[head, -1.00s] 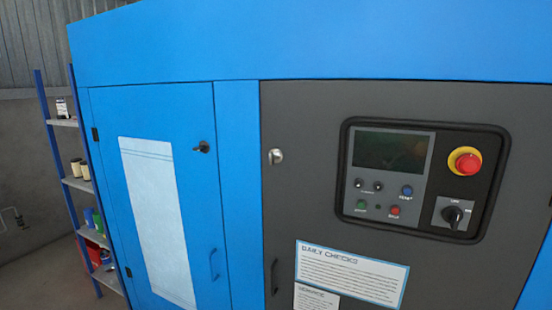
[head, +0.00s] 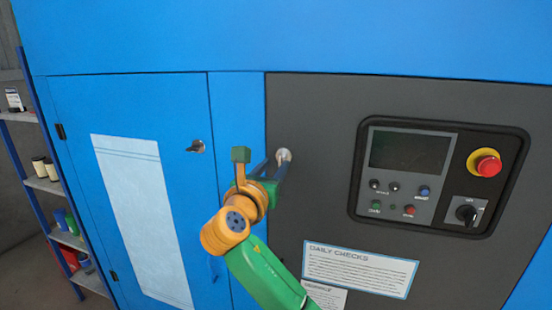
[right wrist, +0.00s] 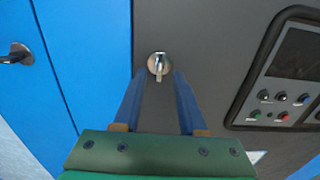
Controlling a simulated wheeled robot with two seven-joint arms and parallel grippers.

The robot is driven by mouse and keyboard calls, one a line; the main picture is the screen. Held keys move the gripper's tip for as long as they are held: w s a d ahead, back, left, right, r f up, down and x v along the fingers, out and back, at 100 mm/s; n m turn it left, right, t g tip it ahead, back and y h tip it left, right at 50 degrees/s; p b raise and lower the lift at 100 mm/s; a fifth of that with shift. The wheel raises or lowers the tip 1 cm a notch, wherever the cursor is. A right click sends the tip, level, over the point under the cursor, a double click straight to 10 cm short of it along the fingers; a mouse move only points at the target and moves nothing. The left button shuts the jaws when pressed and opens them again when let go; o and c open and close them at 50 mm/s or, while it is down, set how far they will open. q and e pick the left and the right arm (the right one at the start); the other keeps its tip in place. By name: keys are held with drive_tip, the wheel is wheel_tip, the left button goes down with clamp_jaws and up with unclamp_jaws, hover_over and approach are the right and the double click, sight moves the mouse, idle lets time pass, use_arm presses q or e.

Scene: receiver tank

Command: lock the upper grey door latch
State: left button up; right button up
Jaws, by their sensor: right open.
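The upper grey door latch (head: 283,156) is a small silver knob near the upper left edge of the grey door (head: 320,200). In the right wrist view the latch (right wrist: 158,66) has a round base with a short tab pointing down. My right gripper (head: 272,164) is raised in front of the latch, and in the right wrist view its two blue fingers (right wrist: 157,78) stand apart, one on each side just below the latch. It is open with nothing between the fingers. Whether the fingers touch the door cannot be told. My left gripper is not in view.
A dark latch (head: 197,147) sits on the blue door (head: 75,120) at the left. The control panel (head: 440,180), with a red emergency stop button (head: 486,164), lies to the right. A shelf rack (head: 42,184) stands at the far left.

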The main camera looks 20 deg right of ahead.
sight(279, 160)
drive_tip(key=x, duration=0.2)
drive_tip(key=shift+w+d+r+p, duration=0.1)
drive_tip(key=shift+w+d+p, duration=0.1)
drive_tip(key=shift+d+p, duration=0.15)
drive_tip(key=shift+w, duration=0.2)
drive_tip(key=shift+a, duration=0.1)
clamp_jaws()
